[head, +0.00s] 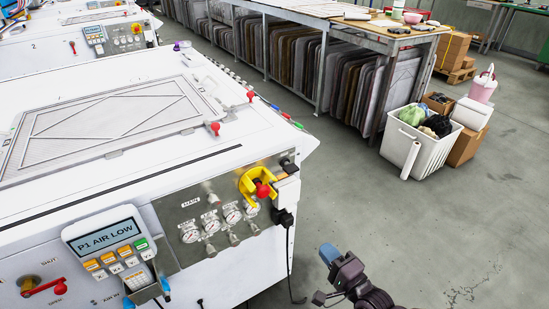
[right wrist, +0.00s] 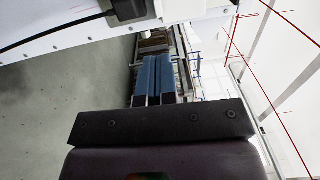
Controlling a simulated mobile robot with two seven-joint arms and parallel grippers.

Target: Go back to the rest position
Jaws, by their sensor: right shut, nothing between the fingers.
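My right gripper (head: 329,253) is at the lower middle of the head view, over bare floor and to the right of the white machine's (head: 110,185) front corner. Its blue fingers also show in the right wrist view (right wrist: 158,62), side by side and shut with nothing between them. It is apart from the machine and touches nothing that I can see. My left gripper is not in view.
The machine's front has a display (head: 104,235) reading "P1 AIR LOW", several gauges, a yellow piece (head: 247,184) around a red knob, and a red-handled valve (head: 42,287). A white bin (head: 419,145) stands at the right. The floor between is clear.

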